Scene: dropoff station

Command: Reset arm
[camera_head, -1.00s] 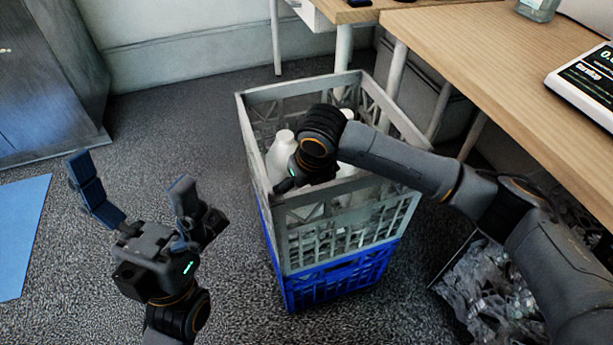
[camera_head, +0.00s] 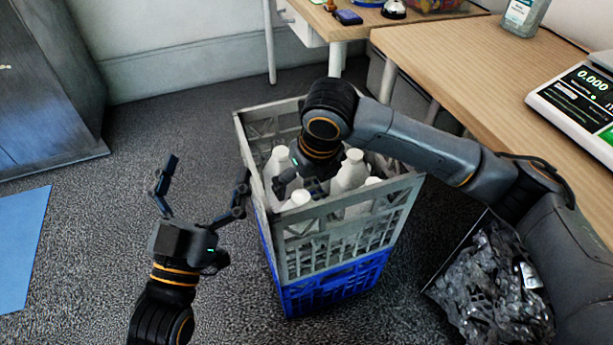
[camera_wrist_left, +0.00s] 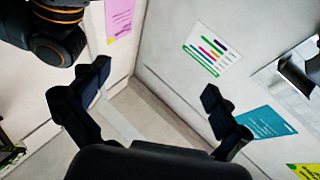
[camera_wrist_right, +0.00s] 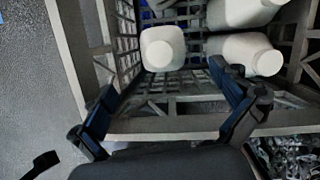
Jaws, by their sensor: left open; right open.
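My left gripper (camera_head: 205,190) is open and empty, fingers pointing up, left of the crates in the head view. My right gripper (camera_head: 285,185) hangs over the grey crate (camera_head: 340,240), pointing down. In the right wrist view its fingers (camera_wrist_right: 165,100) are spread apart with nothing held. Several white bottles (camera_head: 352,172) stand in the grey crate; in the right wrist view a bottle (camera_wrist_right: 162,50) lies beyond the fingers, apart from them. The right arm hides part of the crate.
The grey crate sits on a blue crate (camera_head: 335,288). A bin of crumpled dark material (camera_head: 490,290) is at the lower right. A wooden table (camera_head: 470,75) with a scale (camera_head: 580,105) runs along the right.

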